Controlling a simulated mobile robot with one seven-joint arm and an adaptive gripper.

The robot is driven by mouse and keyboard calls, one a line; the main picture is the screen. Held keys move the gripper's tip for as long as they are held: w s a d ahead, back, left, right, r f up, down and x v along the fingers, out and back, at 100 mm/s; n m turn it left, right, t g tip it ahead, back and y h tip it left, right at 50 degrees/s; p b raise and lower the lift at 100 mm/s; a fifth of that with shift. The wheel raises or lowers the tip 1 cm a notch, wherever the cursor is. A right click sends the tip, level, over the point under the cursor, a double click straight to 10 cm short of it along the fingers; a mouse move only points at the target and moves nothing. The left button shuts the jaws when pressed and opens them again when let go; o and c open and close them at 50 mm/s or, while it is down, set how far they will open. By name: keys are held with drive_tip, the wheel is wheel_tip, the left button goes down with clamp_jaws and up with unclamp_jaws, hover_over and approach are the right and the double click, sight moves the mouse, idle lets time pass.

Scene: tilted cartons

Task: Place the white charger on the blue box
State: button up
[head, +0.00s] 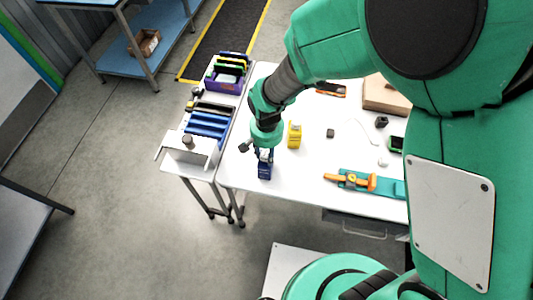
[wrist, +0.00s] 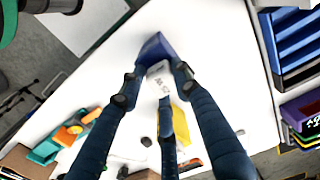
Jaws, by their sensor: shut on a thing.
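My gripper (head: 264,154) is over the left part of the white table, with its fingers pointing down. The blue box (head: 264,172) stands right below and beside the fingertips, near the table's left edge. In the wrist view the blue box (wrist: 157,48) shows just beyond the fingertips. A small white piece with dark marks, apparently the white charger (wrist: 160,70), lies between the closed fingers. It is mostly hidden by the fingers. I cannot tell whether it touches the box.
A yellow object (head: 294,135) stands close to the right of my gripper. An orange-and-teal tool (head: 352,181), a small dark cube (head: 330,133) and a brown carton (head: 386,95) are farther right. Blue bins (head: 207,122) stand on the left stand. The table's front is clear.

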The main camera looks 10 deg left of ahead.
sight(267, 153)
drive_tip(key=shift+f, duration=0.15)
drive_tip(key=o, duration=1.1)
wheel_tip(267, 153, up, 12)
drive_tip(key=p, duration=0.1)
idle(0.8)
drive_tip(key=shift+d+r, duration=0.1)
drive_tip(key=shift+r, duration=0.15)
